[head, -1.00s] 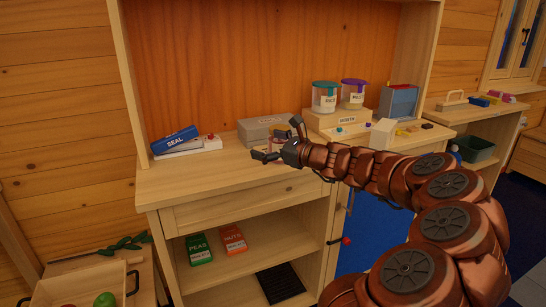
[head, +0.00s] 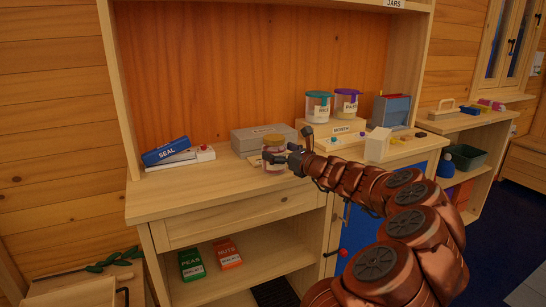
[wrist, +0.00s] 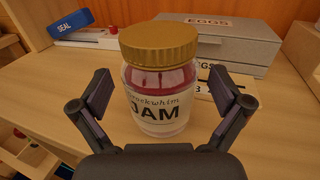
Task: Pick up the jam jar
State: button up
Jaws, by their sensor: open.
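The jam jar (wrist: 160,85) stands upright on the wooden counter, with a gold lid, dark red contents and a label reading JAM. In the head view the jar (head: 273,155) is near the counter's front, partly hidden by my gripper (head: 287,157). In the wrist view my gripper (wrist: 160,108) is open, with one finger on each side of the jar. Gaps show between the fingers and the glass, and nothing is held.
Behind the jar is a grey EGGS box (wrist: 232,45), with a small EGGS card (wrist: 212,85) in front of it. A blue SEAL box (head: 166,151) lies at the left. Rice (head: 318,107) and pasta (head: 346,105) jars stand at the back right. The counter left of the jar is clear.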

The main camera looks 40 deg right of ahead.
jog(key=shift+w+r, duration=0.1)
jog(key=shift+w, duration=1.05)
jog(key=c, duration=1.7)
